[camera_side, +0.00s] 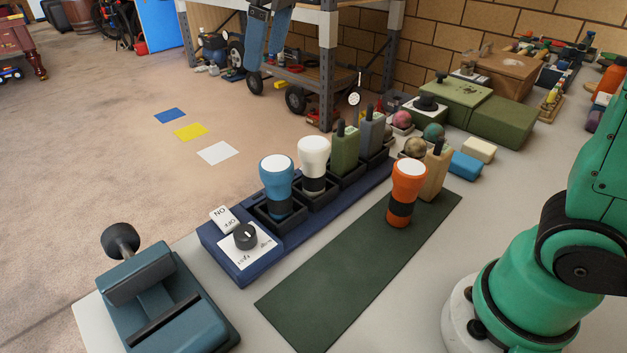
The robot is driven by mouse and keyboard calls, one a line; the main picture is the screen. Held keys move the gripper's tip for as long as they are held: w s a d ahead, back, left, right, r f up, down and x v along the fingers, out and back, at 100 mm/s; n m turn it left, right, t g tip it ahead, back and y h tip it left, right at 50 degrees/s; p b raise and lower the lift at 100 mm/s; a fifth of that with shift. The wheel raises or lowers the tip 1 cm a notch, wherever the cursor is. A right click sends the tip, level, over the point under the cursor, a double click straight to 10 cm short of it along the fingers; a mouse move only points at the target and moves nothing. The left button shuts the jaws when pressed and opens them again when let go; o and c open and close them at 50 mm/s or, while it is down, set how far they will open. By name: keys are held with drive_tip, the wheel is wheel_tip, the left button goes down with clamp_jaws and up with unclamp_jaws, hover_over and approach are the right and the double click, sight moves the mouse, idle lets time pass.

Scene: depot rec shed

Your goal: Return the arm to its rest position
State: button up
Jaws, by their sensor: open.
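My green arm (585,240) stands at the right edge on a pale round base (459,318). Its lower links and a dark joint show; the upper part runs out of the picture. My gripper is not in view, so its place and what it is near are hidden.
A blue rack (222,262) holds a blue torch (277,180), a white torch (313,158), a green radio (345,152) and a grey radio (371,134). An orange torch (407,184) and a tan radio (434,176) stand on the dark green mat (335,290). A teal vise (170,305) is front left.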

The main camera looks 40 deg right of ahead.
drive_tip(key=s+d+f+m+t, duration=0.2)
drive_tip(key=s+d+f+m, duration=0.1)
drive_tip(key=s+f, duration=0.2)
drive_tip(key=s+d+f+m+t+h, duration=0.1)
drive_tip(key=s+d+f+m+t, duration=0.1)
drive_tip(key=f, duration=0.7)
drive_tip(key=s+d, duration=0.1)
drive_tip(key=s, duration=0.1)
drive_tip(key=shift+s+f+m+h, duration=0.2)
drive_tip(key=shift+s+m+h, duration=0.1)
drive_tip(key=shift+s+m, duration=0.1)
